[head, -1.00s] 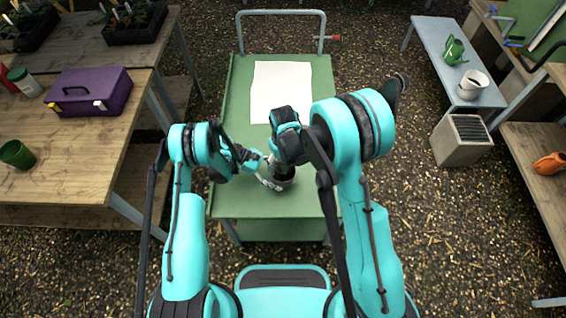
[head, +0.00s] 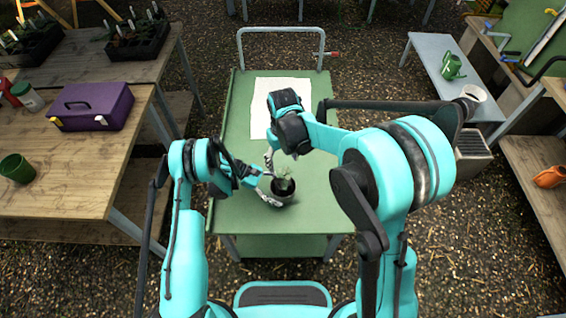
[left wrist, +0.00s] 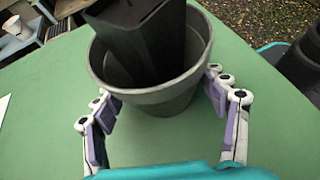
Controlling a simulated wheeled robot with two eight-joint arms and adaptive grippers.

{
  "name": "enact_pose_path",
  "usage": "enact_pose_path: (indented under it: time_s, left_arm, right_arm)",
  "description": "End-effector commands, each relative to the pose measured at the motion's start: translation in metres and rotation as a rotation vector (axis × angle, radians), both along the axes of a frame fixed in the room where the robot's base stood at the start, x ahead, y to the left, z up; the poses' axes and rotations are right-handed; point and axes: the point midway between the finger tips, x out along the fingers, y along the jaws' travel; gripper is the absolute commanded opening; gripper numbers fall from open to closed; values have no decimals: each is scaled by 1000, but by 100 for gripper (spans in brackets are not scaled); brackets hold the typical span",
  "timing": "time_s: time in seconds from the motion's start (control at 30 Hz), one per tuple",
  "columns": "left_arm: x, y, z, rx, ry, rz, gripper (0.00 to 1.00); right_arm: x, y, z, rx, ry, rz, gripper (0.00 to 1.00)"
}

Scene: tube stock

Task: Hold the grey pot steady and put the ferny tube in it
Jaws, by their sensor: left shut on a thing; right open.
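The grey pot (head: 285,198) stands upright on the green trolley top, and it also shows in the left wrist view (left wrist: 165,97). The ferny tube, a black square tube (left wrist: 145,42), is inside the pot, leaning somewhat within the rim; its green fronds (head: 284,172) show in the head view. My right gripper (head: 270,158) is open, just above and beyond the pot in the picture, apart from the fronds. The tube's base is hidden.
A white sheet (head: 262,100) lies on the far part of the green trolley (head: 235,140). Benches stand on both sides, with a purple toolbox (head: 95,108) and green pot (head: 17,168) at left. The trolley's near right surface is clear.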

Motion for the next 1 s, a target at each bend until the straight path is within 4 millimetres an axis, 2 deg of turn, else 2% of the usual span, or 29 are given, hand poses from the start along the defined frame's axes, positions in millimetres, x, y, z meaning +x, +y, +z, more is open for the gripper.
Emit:
enact_pose_path:
  time_s: [0.13,0.17,0.2,0.23,0.63,1.0]
  left_arm:
    - [0,0,0,-1,0,0,56]
    - [0,0,0,-1,0,0,80]
    - [0,0,0,0,0,0,91]
    - [0,0,0,0,0,0,97]
    - [1,4,2,0,0,1,97]
    - [17,52,30,-1,0,1,97]
  right_arm:
    - [0,0,0,0,0,0,66]
    - [0,0,0,0,0,0,66]
    - [0,0,0,0,0,0,66]
    - [0,0,0,0,0,0,66]
    - [0,0,-1,0,0,0,66]
    - [0,0,-1,0,0,0,66]
